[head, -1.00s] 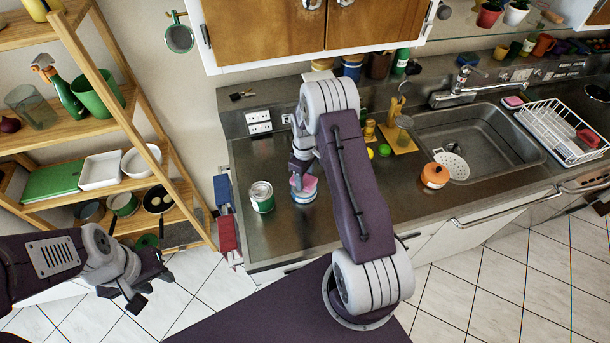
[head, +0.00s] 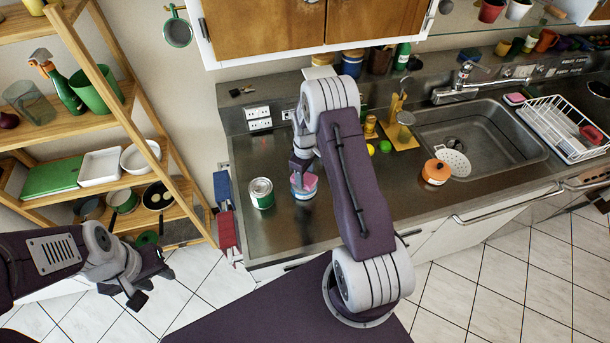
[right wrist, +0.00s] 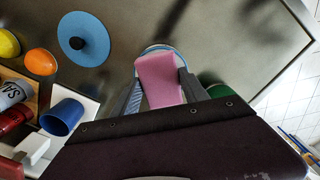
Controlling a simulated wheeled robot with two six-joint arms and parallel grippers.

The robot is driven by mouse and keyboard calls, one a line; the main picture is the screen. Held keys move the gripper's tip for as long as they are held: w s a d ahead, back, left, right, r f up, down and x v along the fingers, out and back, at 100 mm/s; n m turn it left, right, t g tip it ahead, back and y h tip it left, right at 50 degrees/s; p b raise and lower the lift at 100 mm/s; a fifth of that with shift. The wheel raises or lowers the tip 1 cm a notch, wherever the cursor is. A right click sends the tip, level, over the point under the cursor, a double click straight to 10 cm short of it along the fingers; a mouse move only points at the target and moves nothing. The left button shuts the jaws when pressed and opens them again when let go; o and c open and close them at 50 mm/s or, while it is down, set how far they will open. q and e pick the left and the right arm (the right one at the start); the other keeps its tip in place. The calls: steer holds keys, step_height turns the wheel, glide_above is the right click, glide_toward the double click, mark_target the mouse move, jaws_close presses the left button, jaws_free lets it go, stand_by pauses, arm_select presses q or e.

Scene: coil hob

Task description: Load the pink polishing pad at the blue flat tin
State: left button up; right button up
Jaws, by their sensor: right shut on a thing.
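The pink polishing pad (head: 308,180) is in my right gripper (head: 301,180), at the blue flat tin (head: 304,193) on the counter. In the right wrist view the pad (right wrist: 160,80) sits between the two grey fingers (right wrist: 158,92), which are shut on it. The tin's blue-and-white rim (right wrist: 158,48) shows just beyond the pad. I cannot tell whether the pad touches the tin or is slightly above it. My left gripper (head: 150,283) is empty and open, away from the counter above the floor at the left.
A green-and-white can (head: 261,193) stands left of the tin. In the right wrist view, a blue lid with a black knob (right wrist: 83,38) and a blue cup (right wrist: 62,117) are to the left. An orange pot (head: 436,172) and the sink (head: 478,135) are further right.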

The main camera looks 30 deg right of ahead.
mark_target(305, 177)
steer(key=shift+s+f+b, duration=0.1)
steer(key=shift+f+b, duration=0.25)
steer(key=shift+f, duration=0.15)
stand_by(1.1)
step_height(305, 177, up, 7)
steer(key=p, duration=0.5)
steer(key=shift+r, duration=0.15)
stand_by(0.6)
steer(key=s+a+f+m+b, duration=0.4)
steer(key=s+a+b, duration=0.5)
steer(key=b, duration=0.5)
steer(key=shift+s+a+f+m, duration=0.3)
steer(key=shift+a+m, duration=0.35)
steer(key=shift+m, duration=0.35)
